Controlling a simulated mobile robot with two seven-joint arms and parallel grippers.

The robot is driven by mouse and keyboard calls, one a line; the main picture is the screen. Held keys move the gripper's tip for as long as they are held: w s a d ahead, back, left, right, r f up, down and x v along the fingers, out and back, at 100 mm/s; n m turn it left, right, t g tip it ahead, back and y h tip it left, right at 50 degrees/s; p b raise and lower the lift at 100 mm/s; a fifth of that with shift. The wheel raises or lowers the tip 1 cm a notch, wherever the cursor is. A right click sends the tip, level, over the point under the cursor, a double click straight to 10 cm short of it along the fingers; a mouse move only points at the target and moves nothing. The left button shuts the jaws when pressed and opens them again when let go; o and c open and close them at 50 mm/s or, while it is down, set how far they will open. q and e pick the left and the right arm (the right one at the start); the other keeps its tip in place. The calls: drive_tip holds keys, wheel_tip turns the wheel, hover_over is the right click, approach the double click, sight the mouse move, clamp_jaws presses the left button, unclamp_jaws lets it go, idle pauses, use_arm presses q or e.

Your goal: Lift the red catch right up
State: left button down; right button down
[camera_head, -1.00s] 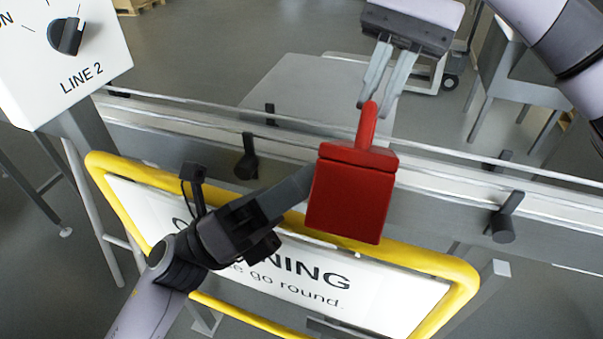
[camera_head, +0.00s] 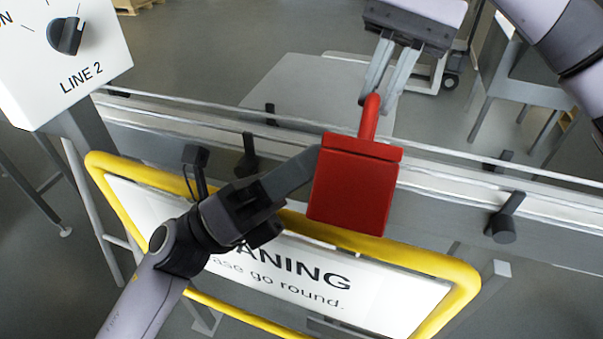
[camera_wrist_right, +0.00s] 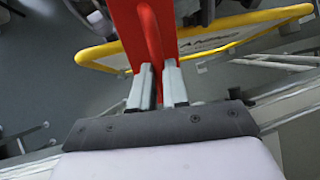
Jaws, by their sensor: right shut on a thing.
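The red catch, a block with a narrow stem (camera_head: 352,190), sits at the middle of the head view, in front of the rail. Its stem points toward the top of the picture. My right gripper (camera_head: 376,102) comes from the top and is shut on the stem. In the right wrist view the two fingers (camera_wrist_right: 158,76) lie on either side of the red stem (camera_wrist_right: 150,35). My left gripper (camera_head: 311,168) comes from the lower left. Its dark finger reaches the block's left side, and its tip is hidden there, so its grip cannot be told.
A yellow-framed cleaning sign (camera_head: 440,262) stands close below the catch and behind my left arm. A long metal rail (camera_head: 440,180) with dark clamps crosses behind. A white LINE 2 panel (camera_head: 100,50) with a black knob stands at upper left.

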use_arm(q)
drive_tip(key=shift+r, duration=0.3)
use_arm(e)
drive_tip(key=c, duration=1.1)
unclamp_jaws()
drive_tip(key=shift+s+a+f, duration=0.15)
drive_tip(key=shift+s+a, duration=0.05)
drive_tip(key=shift+s, duration=0.05)
use_arm(q)
drive_tip(key=shift+f, duration=0.1)
use_arm(e)
drive_tip(key=shift+w+d+r, duration=0.1)
drive_tip(key=shift+w+r, duration=0.05)
drive_tip(key=shift+r, duration=0.05)
use_arm(q)
drive_tip(key=shift+s+f, duration=0.1)
drive_tip(key=b+v, duration=0.3)
drive_tip(key=v, duration=0.4)
use_arm(e)
drive_tip(key=w+d+r, duration=0.2)
drive_tip(key=w, duration=0.1)
drive_tip(key=shift+w+d+r, duration=0.1)
drive_tip(key=shift+w+d, duration=0.05)
drive_tip(key=shift+d, duration=0.15)
use_arm(q)
drive_tip(key=shift+a, duration=0.1)
